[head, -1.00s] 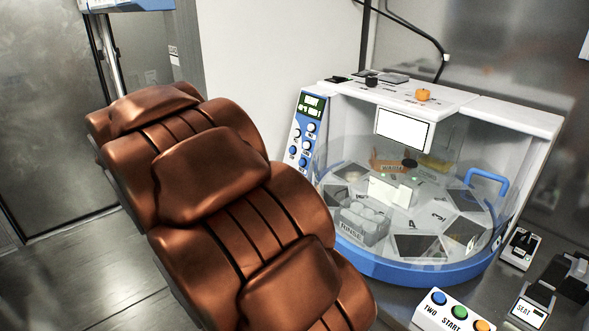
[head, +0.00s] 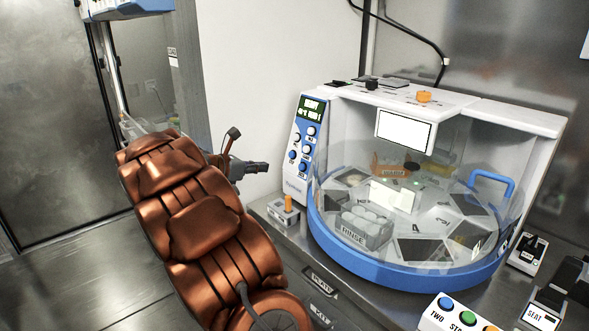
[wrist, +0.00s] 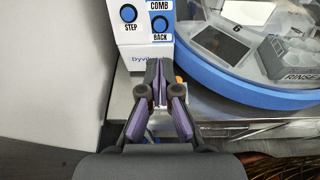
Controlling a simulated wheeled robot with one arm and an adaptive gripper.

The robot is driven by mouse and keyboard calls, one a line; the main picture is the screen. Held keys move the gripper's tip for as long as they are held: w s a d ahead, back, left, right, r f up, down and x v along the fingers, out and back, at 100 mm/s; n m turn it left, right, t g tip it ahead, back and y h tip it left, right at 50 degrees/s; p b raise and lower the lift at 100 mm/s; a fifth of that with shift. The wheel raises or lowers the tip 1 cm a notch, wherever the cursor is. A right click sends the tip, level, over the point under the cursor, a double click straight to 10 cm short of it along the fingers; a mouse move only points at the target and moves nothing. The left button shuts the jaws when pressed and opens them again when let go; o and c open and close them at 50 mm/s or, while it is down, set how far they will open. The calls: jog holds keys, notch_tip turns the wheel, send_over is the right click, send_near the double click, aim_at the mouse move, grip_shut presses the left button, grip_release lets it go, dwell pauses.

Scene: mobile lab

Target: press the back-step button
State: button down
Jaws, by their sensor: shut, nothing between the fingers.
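The white and blue button panel (head: 303,145) stands at the left of the round machine and carries several blue buttons under a small green display. The button labelled BACK (wrist: 160,24) is blue and round, and sits at the lower right of the panel in the wrist view; it also shows in the head view (head: 302,167). A STEP button (wrist: 128,13) is up and left of it. My gripper (head: 265,167) is shut and empty, to the left of the panel and apart from it in the head view. In the wrist view its fingertips (wrist: 157,68) lie below the BACK button.
The round machine's blue rim (head: 400,263) and clear cover are right of the panel. A small box with an orange knob (head: 288,203) stands on the counter below my gripper. A box of coloured buttons (head: 455,315) is at the front right.

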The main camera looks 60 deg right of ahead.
aim_at(300, 166)
jog(key=p+x, duration=0.1)
jog(key=x, duration=1.3)
dwell(0.3)
